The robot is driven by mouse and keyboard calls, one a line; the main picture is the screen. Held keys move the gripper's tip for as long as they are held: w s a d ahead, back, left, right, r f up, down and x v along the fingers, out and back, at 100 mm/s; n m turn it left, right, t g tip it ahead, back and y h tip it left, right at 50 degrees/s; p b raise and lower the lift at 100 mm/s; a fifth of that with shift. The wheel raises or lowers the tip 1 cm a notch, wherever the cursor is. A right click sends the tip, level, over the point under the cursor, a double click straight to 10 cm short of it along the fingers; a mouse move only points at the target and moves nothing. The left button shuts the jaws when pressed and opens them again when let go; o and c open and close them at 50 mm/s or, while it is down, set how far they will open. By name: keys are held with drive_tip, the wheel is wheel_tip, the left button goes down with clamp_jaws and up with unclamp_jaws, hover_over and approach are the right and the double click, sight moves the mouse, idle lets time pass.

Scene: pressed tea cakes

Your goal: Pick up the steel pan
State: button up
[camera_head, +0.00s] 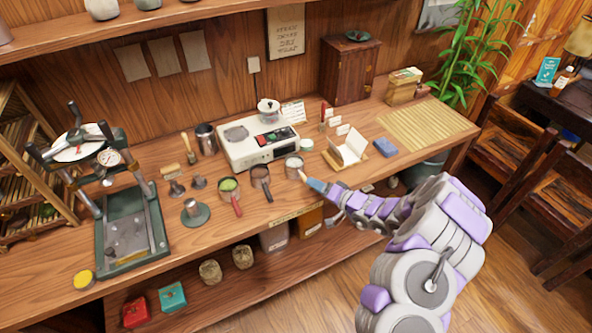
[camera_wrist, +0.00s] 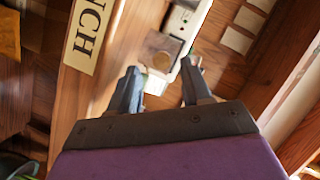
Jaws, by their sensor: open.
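Three small metal pans stand in a row in front of the white appliance. The left one (camera_head: 229,185) has a red handle and green contents, the middle one (camera_head: 260,171) has a dark handle, and the right one (camera_head: 293,162) is silvery with a light handle. Which one the task calls the steel pan is not clear. My gripper (camera_head: 314,184) is just in front of the right pan, at the bench's front edge, by its handle; contact cannot be told. In the wrist view, my gripper (camera_wrist: 157,88) is open, with a pale, blurred thing between or beyond the fingers.
A card stand (camera_head: 346,151) and blue block (camera_head: 385,147) are to the right. A steel press (camera_head: 127,232) stands left. The bamboo mat (camera_head: 428,124) is clear.

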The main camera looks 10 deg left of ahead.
sight(305, 179)
drive_tip(key=b+x, duration=0.1)
drive_tip(key=x, duration=0.4)
drive_tip(key=shift+s+a, duration=0.1)
drive_tip(key=shift+a, duration=0.15)
drive_tip(key=shift+r, duration=0.1)
drive_tip(key=shift+d, duration=0.1)
clamp_jaws()
